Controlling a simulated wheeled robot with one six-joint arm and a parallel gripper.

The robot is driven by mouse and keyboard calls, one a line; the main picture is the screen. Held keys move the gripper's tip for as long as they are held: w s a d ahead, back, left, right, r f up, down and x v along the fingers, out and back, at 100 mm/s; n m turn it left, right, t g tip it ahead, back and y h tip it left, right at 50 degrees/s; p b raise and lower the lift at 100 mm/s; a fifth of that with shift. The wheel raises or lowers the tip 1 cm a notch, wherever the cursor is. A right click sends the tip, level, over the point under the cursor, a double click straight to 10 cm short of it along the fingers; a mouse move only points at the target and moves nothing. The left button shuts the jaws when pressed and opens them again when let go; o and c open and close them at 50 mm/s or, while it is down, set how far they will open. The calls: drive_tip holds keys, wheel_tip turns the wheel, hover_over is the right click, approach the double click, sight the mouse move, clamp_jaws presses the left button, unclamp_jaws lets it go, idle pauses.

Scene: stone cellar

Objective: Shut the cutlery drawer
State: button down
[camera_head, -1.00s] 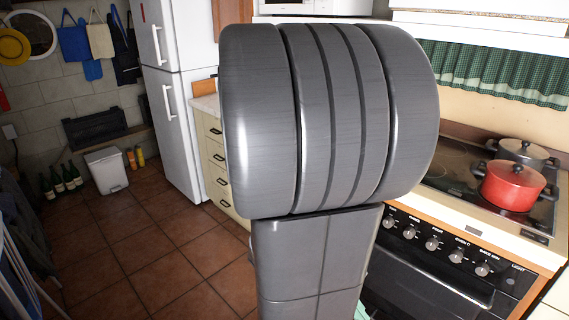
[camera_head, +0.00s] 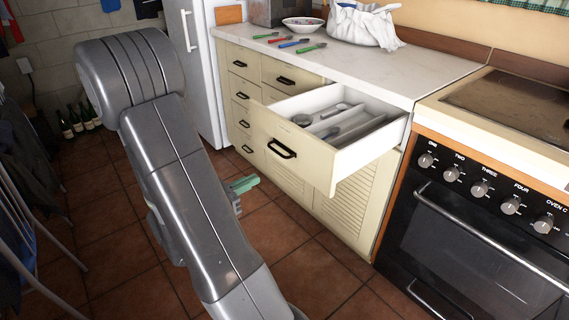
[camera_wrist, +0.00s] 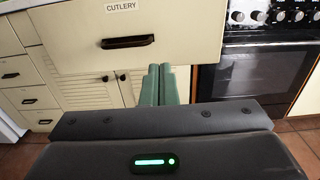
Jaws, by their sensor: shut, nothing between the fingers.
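The cutlery drawer (camera_head: 290,149) is pulled well out of the cream cabinet, with utensils in its white divided inside. Its front has a dark handle (camera_head: 281,148). In the wrist view the drawer front (camera_wrist: 190,30) fills the upper middle, with a label reading CUTLERY (camera_wrist: 123,6) above the dark handle (camera_wrist: 128,41). My gripper (camera_head: 245,184) has green fingers and sits in front of the drawer, to its left and lower in the head view. In the wrist view its two fingers (camera_wrist: 162,82) are together, empty, pointing at the drawer's lower edge. I see no contact.
The black oven (camera_head: 470,240) stands right of the cabinet. A white counter (camera_head: 400,70) above holds a bowl (camera_head: 303,24), a white bag (camera_head: 362,25) and several colored-handled utensils. The white fridge (camera_head: 205,75) is at the left. Tiled floor before the drawer is clear.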

sight(300, 157)
drive_tip(key=b+x, duration=0.1)
drive_tip(key=x, duration=1.2)
drive_tip(key=shift+w+d+b, duration=0.15)
drive_tip(key=shift+d+b, duration=0.25)
drive_tip(key=shift+w, duration=0.1)
